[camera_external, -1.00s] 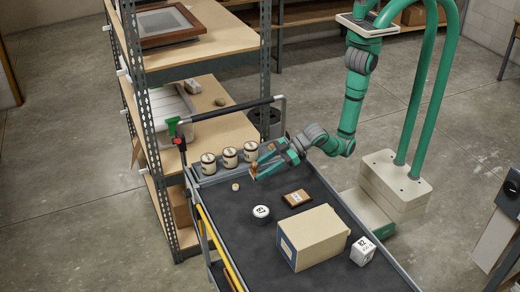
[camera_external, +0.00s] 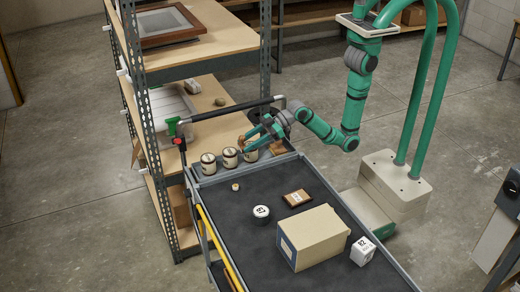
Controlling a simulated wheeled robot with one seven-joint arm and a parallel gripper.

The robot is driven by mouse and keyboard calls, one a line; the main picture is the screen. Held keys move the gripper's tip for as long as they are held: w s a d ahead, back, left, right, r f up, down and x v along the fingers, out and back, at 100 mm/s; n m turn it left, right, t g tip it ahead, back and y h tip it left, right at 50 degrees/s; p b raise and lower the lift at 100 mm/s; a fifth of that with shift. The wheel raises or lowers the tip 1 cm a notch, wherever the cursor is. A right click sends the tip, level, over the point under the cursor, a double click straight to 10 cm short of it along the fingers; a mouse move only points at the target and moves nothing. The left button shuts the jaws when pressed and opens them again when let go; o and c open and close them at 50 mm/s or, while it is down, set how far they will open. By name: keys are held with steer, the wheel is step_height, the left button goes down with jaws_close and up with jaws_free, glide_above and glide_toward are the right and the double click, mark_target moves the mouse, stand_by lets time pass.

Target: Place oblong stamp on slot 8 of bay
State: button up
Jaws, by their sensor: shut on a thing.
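My gripper (camera_external: 246,140) is shut on a small brown piece (camera_external: 241,144), which looks like the oblong stamp. It holds the piece in the air above the far end of the cart, over the row of round tins. The piece is small and partly covered by the green fingers, so its exact shape is hard to tell. On the middle shelf a pale board with ridges (camera_external: 170,104) lies to the left of the gripper; it may be the bay. No slot numbers are readable.
Tins (camera_external: 208,163) line the dark cart's (camera_external: 220,215) far edge. A black push bar (camera_external: 232,109) stands between cart and shelf.

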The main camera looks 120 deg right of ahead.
steer(key=shift+a, duration=0.1)
glide_above(263, 196)
steer(key=shift+f, duration=0.45)
steer(key=shift+f, duration=4.8)
steer(key=shift+f, duration=0.15)
steer(key=o, duration=1)
